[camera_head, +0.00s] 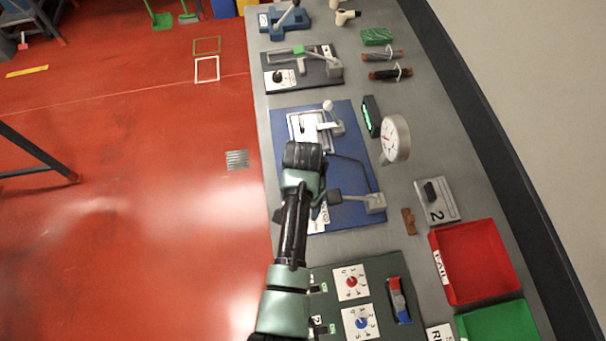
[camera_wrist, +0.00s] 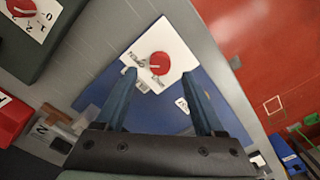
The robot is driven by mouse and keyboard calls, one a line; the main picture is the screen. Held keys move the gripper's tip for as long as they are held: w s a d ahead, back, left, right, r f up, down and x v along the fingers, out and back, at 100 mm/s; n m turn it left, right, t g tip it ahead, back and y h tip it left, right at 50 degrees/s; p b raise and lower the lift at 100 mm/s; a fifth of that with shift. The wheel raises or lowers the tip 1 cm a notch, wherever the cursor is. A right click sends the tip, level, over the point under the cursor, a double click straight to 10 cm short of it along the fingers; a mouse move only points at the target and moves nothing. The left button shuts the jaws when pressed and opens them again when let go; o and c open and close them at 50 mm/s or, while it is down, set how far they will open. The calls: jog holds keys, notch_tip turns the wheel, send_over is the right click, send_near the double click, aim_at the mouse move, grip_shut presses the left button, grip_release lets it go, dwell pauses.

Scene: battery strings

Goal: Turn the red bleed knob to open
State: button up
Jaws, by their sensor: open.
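The red bleed knob (camera_wrist: 160,64) sits on a white plate (camera_wrist: 173,40) with printed words at the corner of the blue board (camera_wrist: 208,78). My gripper (camera_wrist: 158,74) is open in the wrist view. Its two fingers are spread to either side, with the knob showing between and just beyond the tips. I cannot tell how far above the knob they are. In the head view my arm covers the knob; only part of its white plate (camera_head: 319,219) shows beside the arm on the blue board (camera_head: 347,112). The fingertips are not clear there.
A green panel (camera_head: 379,268) with a red and a blue numbered dial lies nearer than the blue board. Red (camera_head: 471,262) and green bins are at the lower right. Open red floor (camera_head: 140,240) is left.

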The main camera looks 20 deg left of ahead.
notch_tip(320, 180, up, 9)
jog(key=b, duration=0.1)
dwell(0.7)
jog(key=w+r+t+y+b, duration=0.2)
jog(key=w+r+t, duration=0.4)
jog(key=w+r, duration=0.45)
jog(key=w+d+r+n+t, duration=0.1)
jog(key=w+d+r+t, duration=0.2)
jog(key=r, duration=0.6)
jog(key=w+d+r+t, duration=0.1)
jog(key=w+r+t, duration=0.3)
jog(key=r, duration=0.5)
jog(key=s+d+r+t+b, duration=0.1)
jog(key=s+d+r+t, duration=0.15)
jog(key=r, duration=0.35)
jog(key=s+d+r+t, duration=0.1)
jog(key=r+t, duration=0.2)
jog(key=r, duration=0.3)
jog(key=s+d+r+t+b, duration=0.1)
jog(key=s+r+t, duration=0.15)
jog(key=r, duration=0.35)
jog(key=s+d+r+t+h, duration=0.1)
jog(key=s+d+r+t, duration=0.1)
jog(key=s+r, duration=0.4)
jog(key=s+d+r+n+t+h+b, duration=0.1)
jog(key=s+r+t, duration=0.3)
jog(key=s+r, duration=0.1)
jog(key=shift+s+d+r, duration=0.35)
jog(key=shift+d+r, duration=0.05)
jog(key=shift+r, duration=0.45)
